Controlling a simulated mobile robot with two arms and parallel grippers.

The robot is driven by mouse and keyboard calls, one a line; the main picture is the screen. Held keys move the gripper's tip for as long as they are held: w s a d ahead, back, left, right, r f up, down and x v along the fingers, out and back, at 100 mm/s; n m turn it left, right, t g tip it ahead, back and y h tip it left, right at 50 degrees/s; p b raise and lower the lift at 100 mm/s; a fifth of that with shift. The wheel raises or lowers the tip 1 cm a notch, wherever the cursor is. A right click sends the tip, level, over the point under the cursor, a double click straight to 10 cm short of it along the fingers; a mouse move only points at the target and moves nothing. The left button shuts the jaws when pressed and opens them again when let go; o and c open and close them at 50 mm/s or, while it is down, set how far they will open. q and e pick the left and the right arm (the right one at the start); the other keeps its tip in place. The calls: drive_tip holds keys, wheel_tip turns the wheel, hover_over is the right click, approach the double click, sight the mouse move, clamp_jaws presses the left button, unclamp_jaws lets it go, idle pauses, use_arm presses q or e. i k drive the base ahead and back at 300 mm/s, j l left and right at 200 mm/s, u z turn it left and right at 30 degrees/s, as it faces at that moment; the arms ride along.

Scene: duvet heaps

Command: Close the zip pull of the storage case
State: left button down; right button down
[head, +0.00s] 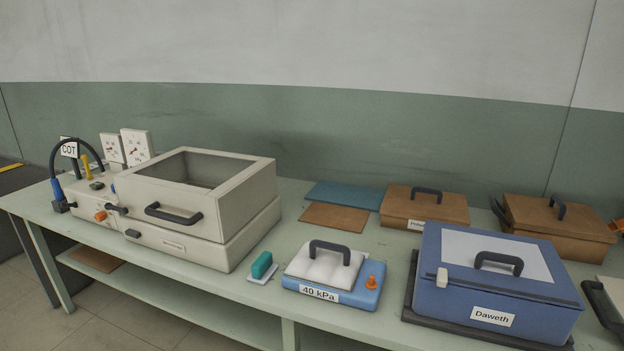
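The likely storage case is a blue box (455,300) at the right front of the table, labelled "Daweth". It has a pale panel and a dark handle (498,262) on its lid. The lid looks down on the box. A small cream tab (442,278) sits at the front left of its lid seam; I cannot tell whether it is the zip pull. The blue box rests on a dark mat (408,309). Neither of my grippers is in view.
A beige chamber (235,228) with a window and handle fills the left of the green table (232,286). A blue unit (365,298) marked "40 kPa" stands left of the blue box. Brown cases (400,205) (590,243) stand behind. A green block (261,265) lies between.

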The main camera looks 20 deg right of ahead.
sight(442, 273)
drive_tip(key=z, duration=1.7)
